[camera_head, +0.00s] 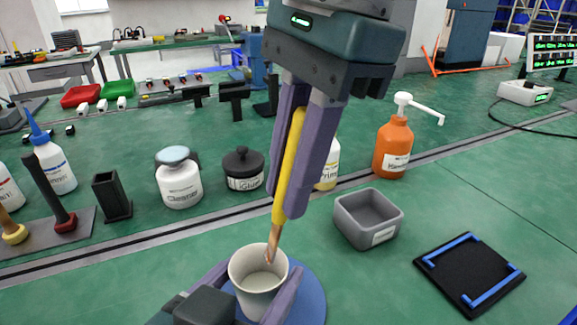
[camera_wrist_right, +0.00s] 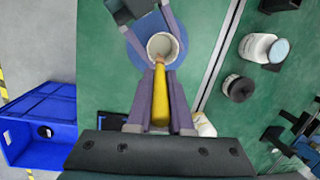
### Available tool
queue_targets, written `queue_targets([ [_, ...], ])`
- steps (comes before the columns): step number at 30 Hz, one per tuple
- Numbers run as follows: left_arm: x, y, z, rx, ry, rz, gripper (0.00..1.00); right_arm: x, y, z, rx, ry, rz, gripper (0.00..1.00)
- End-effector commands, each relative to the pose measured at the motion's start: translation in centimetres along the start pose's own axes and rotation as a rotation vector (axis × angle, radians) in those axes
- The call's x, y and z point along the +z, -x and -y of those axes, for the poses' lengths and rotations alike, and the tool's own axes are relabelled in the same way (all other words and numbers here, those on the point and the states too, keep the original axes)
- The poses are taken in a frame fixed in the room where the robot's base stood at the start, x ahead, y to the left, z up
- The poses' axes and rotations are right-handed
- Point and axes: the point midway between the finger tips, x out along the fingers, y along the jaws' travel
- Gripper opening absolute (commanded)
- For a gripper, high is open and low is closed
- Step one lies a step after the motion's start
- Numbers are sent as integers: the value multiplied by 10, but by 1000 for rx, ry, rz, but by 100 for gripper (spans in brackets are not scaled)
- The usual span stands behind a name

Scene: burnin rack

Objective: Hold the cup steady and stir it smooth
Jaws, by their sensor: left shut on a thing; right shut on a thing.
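A pale cup (camera_head: 257,283) stands upright on a round blue mat (camera_head: 313,300) at the bottom of the head view, with a light liquid inside. My left gripper (camera_head: 262,300) is shut around the cup's sides. My right gripper (camera_head: 292,205) is shut on the yellow handle of a stirring stick (camera_head: 287,165), held above the cup and slightly tilted. The stick's brownish tip is inside the cup mouth; how deep it reaches is hard to tell. The right wrist view also shows the cup (camera_wrist_right: 162,46) and the yellow handle (camera_wrist_right: 160,100) between my fingers.
A grey bin (camera_head: 368,218) and a black tray with blue edges (camera_head: 470,272) lie to the right. Behind stand a cleaner jar (camera_head: 179,180), a black-lidded glue pot (camera_head: 243,170) and an orange pump bottle (camera_head: 393,148). A blue crate (camera_wrist_right: 40,125) shows in the wrist view.

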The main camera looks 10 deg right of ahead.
Motion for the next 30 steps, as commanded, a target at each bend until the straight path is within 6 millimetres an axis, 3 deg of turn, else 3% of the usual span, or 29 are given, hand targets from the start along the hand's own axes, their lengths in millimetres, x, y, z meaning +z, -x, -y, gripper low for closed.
queue_targets([
  [18, 0, 0, 0, 0, 0, -1, 17, 8, 48, 6, -1, 0, 0, 0],
  [30, 0, 0, 0, 0, 0, -1, 17, 8, 49, 6, 0, 0, 0, 0],
])
